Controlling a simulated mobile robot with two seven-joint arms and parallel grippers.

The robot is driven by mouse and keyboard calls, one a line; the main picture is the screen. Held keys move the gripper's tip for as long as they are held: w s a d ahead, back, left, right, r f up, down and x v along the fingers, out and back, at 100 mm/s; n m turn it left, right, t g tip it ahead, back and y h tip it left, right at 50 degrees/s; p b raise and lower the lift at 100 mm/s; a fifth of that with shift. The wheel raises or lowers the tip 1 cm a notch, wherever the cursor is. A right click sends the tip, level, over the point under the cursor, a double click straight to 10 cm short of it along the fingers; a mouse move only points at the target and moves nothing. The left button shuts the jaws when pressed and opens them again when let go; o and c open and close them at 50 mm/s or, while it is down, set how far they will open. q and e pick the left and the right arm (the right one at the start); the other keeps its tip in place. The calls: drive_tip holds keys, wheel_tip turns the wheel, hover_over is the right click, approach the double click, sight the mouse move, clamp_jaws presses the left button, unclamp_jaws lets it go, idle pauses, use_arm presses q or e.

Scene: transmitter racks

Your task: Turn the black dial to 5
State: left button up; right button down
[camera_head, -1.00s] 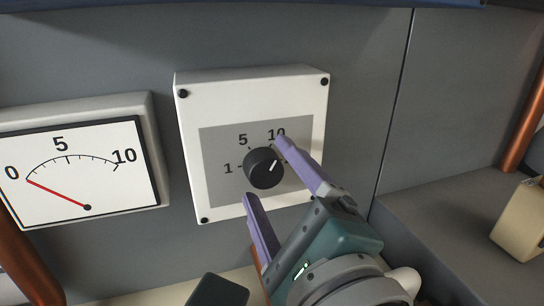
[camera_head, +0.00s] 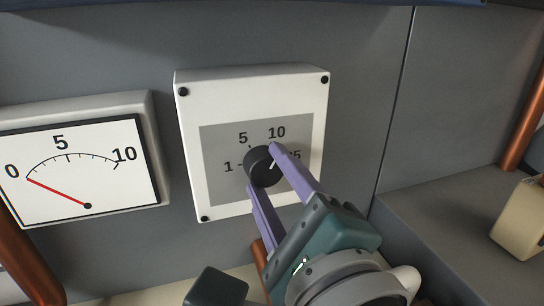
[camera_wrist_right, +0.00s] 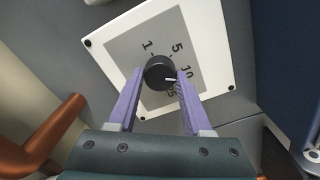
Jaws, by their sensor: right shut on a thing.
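The black dial (camera_head: 262,166) sits on a grey panel in a white box (camera_head: 252,98) on the wall. Around it I read 1, 5, 10 and a number ending in 5, partly hidden by a finger. The dial's white mark points up and right, past 10 toward that last number. My right gripper (camera_head: 260,168) is shut on the dial, its purple fingers on opposite sides. In the right wrist view the dial (camera_wrist_right: 158,74) sits between both fingertips. My left gripper is not in view.
A white gauge (camera_head: 84,172) with a 0 to 10 scale hangs left of the box, its red needle at 0. A copper pipe (camera_head: 22,260) runs below it. A beige block (camera_head: 520,222) stands on a grey ledge at right.

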idle(0.3)
drive_tip(key=n+p, duration=0.1)
drive_tip(key=n, duration=0.1)
drive_tip(key=shift+r+n+p, duration=0.1)
drive_tip(key=shift+n+p, duration=0.3)
drive_tip(key=n+p, duration=0.1)
drive_tip(key=n, duration=0.1)
drive_tip(key=shift+n, duration=0.3)
drive_tip(key=n+p, duration=0.1)
drive_tip(key=n, duration=0.2)
drive_tip(key=shift+n+p, duration=0.3)
drive_tip(key=shift+p, duration=0.1)
drive_tip(key=shift+n+p, duration=0.45)
drive_tip(key=shift+n, duration=0.95)
drive_tip(key=shift+c, duration=1.6)
unclamp_jaws()
